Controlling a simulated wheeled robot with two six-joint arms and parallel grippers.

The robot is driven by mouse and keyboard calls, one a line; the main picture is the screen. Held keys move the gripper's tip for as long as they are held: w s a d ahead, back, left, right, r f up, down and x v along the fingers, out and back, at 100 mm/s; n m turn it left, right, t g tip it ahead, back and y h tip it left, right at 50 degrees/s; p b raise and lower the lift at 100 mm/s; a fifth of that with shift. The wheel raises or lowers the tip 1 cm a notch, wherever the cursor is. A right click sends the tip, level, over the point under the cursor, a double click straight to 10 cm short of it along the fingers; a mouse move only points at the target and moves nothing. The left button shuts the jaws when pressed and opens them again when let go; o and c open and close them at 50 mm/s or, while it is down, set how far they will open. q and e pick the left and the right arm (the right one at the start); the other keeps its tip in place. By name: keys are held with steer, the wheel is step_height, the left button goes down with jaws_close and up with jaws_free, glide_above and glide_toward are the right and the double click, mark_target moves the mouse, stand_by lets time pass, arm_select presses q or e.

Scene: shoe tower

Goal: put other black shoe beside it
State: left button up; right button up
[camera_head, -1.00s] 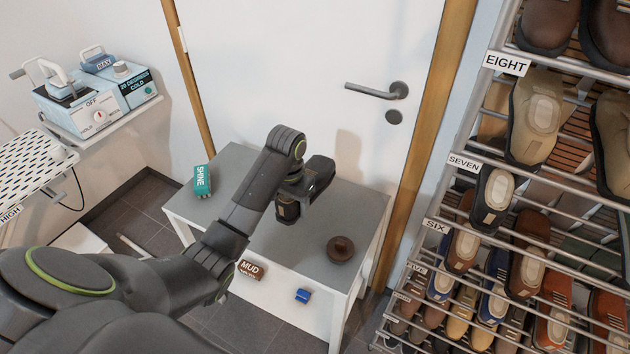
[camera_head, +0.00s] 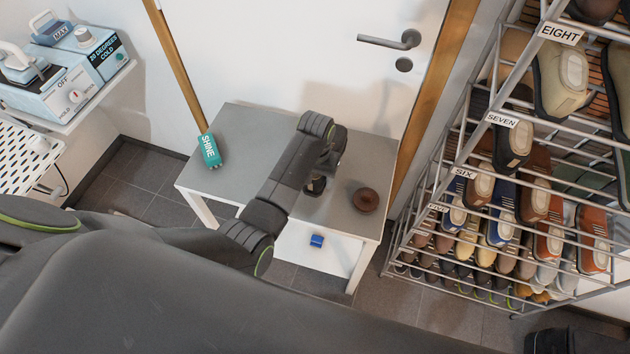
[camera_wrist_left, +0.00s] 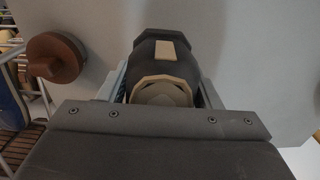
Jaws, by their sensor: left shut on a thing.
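My left gripper (camera_head: 322,172) is over the grey table and shut on a black shoe (camera_head: 316,187). In the left wrist view the black shoe (camera_wrist_left: 166,62) sits between the jaws, with its tan insole patch and pale heel opening showing. In the head view my arm hides most of it, and I cannot tell whether it touches the tabletop. Another black shoe (camera_head: 514,140) with a pale insole rests on the rack at the SEVEN label, at the left end of its row. My right gripper is not in view.
A grey table (camera_head: 245,130) holds a teal SHINE box (camera_head: 209,150) and a round brown tin (camera_head: 365,199). A blue block (camera_head: 317,241) shows below its front edge. The shoe rack (camera_head: 450,150) stands to the right, with labelled tiers. A white door is behind.

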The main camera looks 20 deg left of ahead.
arm_select(q)
steer(key=shift+a+f, duration=0.1)
steer(key=shift+f, duration=2.25)
steer(key=o, duration=1.3)
steer(key=shift+f, duration=0.1)
step_height(320, 180, up, 12)
steer(key=shift+r, duration=0.15)
